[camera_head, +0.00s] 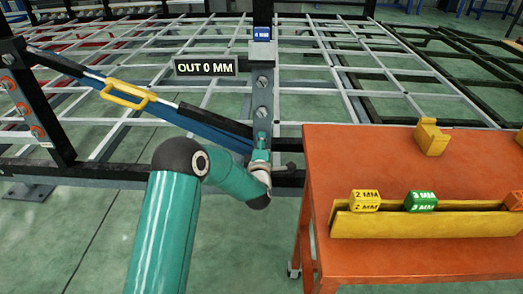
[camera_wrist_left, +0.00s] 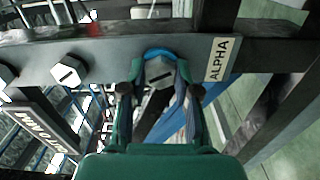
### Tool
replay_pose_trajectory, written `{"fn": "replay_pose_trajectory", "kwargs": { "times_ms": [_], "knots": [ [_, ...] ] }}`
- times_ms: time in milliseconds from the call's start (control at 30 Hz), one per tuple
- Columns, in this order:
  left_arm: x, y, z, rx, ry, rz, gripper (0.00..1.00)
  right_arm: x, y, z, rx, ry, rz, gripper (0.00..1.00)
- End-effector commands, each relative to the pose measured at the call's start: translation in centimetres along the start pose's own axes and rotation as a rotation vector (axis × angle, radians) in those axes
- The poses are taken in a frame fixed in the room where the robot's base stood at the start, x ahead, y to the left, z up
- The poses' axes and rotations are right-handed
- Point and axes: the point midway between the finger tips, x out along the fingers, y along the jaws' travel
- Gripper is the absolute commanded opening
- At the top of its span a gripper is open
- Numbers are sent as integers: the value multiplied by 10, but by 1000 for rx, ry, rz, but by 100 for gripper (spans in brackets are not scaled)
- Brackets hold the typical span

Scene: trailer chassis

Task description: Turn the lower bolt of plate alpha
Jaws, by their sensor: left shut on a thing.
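Plate alpha is a grey upright plate (camera_head: 263,96) on the frame's post, with two bolts showing above my gripper, an upper bolt (camera_head: 263,81) and a middle bolt (camera_head: 262,111). My left gripper (camera_head: 261,158) is at the plate's lower end and hides the lower bolt in the head view. In the left wrist view, the lower bolt (camera_wrist_left: 159,72) is a grey hex head with a dark slot, beside the ALPHA label (camera_wrist_left: 220,59). My left gripper (camera_wrist_left: 160,88) has its fingers shut on it, one on each side. My right gripper is not in view.
A sign (camera_head: 206,67) reads "OUT 0 MM". A blue shim (camera_head: 262,34) sits atop the plate. A bar with a yellow handle (camera_head: 128,94) slants in from the left. The orange table (camera_head: 385,160) at right carries a yellow rack (camera_head: 420,224) with numbered blocks.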

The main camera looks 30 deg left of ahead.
Motion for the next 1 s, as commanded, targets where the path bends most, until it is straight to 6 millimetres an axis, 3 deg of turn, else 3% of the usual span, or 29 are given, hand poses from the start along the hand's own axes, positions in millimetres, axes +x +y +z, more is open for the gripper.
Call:
{"fn": "replay_pose_trajectory", "kwargs": {
  "times_ms": [33, 400, 1000],
  "knots": [
    [-3, -10, 5, 46, -13, -12, 0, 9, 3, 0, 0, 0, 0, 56],
    [-3, -9, 6, 397, -16, -11, 0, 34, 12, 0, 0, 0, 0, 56],
    [-3, -8, 5, 967, -19, -9, 0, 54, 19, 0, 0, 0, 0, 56]
  ]
}}
